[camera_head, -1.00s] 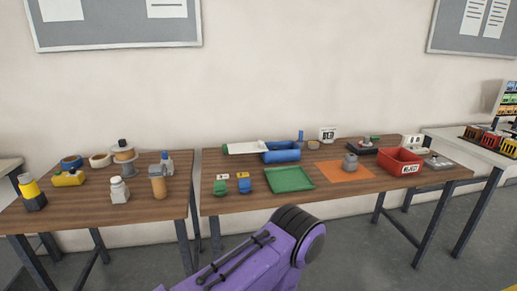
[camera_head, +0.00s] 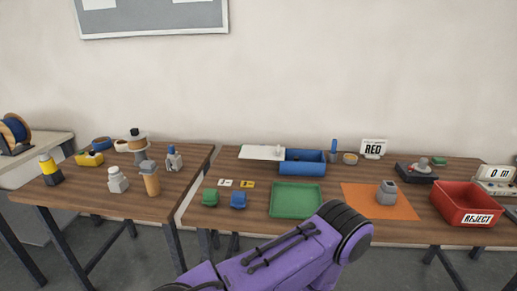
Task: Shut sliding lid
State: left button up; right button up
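A blue open-topped box (camera_head: 302,168) stands at the back of the right-hand table. A flat white panel (camera_head: 262,153), which looks like its sliding lid, extends to the left of the box, and the box's inside shows. A purple arm link of mine rises from the bottom middle in front of the table. Neither gripper's fingers show, so I cannot see what they hold.
A green tray (camera_head: 296,201) lies in front of the blue box. A green block (camera_head: 210,197) and a blue block (camera_head: 238,200) sit left of it. An orange mat (camera_head: 365,206) and a red reject bin (camera_head: 466,205) are to the right. A gap separates the two tables.

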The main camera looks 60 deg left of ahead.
aim_at(263, 150)
jog(key=u, duration=0.5)
jog(key=i, duration=0.75)
jog(key=u, duration=0.8)
